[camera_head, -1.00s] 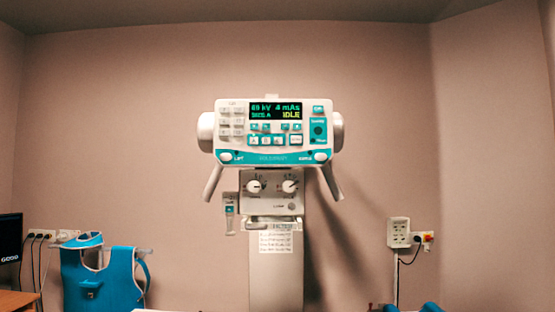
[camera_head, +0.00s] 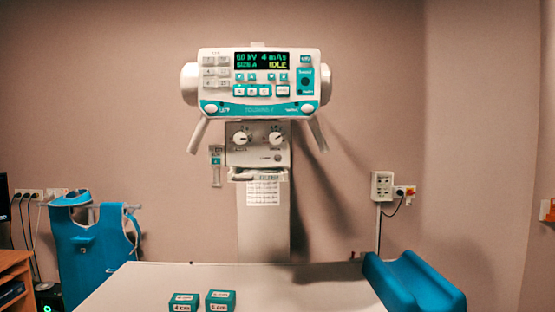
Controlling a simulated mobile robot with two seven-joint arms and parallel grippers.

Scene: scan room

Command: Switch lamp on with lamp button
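A small round button (camera_head: 278,157) sits low on the right of this box, beside a tiny label that I cannot read for certain. I see no clear light from the box. Neither of my grippers is in view.
A white table (camera_head: 240,285) fills the lower middle, with two small teal boxes (camera_head: 184,302) (camera_head: 220,300) at its front and a blue cushion (camera_head: 412,284) at right. A blue apron (camera_head: 92,250) hangs at left. A wall socket box (camera_head: 381,186) is behind.

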